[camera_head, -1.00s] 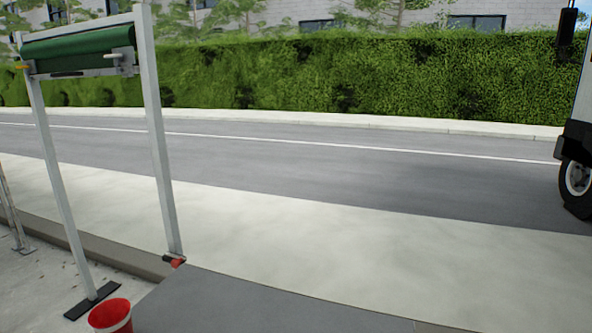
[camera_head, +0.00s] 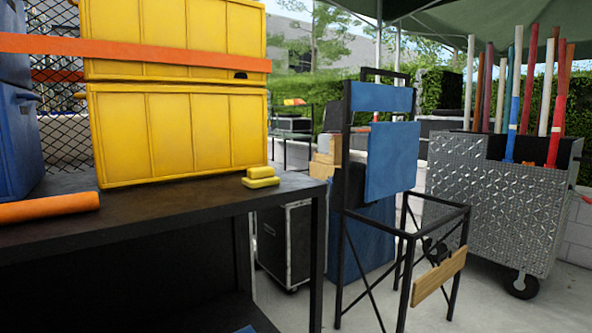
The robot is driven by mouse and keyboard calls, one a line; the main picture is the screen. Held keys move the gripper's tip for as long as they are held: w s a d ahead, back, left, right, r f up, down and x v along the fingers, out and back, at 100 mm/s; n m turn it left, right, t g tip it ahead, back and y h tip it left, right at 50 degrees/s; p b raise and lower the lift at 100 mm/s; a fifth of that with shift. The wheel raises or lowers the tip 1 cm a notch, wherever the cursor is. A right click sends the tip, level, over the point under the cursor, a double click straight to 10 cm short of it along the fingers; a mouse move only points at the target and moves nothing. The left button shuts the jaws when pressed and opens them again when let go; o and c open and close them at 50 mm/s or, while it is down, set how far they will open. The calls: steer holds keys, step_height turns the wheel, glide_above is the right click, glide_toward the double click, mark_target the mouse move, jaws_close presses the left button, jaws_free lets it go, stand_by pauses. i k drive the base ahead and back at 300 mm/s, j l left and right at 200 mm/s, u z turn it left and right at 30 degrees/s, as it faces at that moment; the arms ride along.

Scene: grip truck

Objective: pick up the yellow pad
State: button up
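Two small yellow pads lie at the right end of a dark table (camera_head: 130,226). The front yellow pad (camera_head: 262,183) is flat on the tabletop. A second yellow pad (camera_head: 258,172) is just behind it, partly covered by the front one; I cannot tell whether they touch. My gripper is not in view.
Large yellow crates (camera_head: 180,133) are stacked on the table behind an orange strap (camera_head: 150,54). An orange roll (camera_head: 48,207) lies at the front left, beside a blue bin (camera_head: 18,145). A black folding frame (camera_head: 405,235) and a metal cart (camera_head: 490,195) stand to the right.

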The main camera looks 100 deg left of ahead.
mark_target(261, 176)
steer(key=u, duration=2.75)
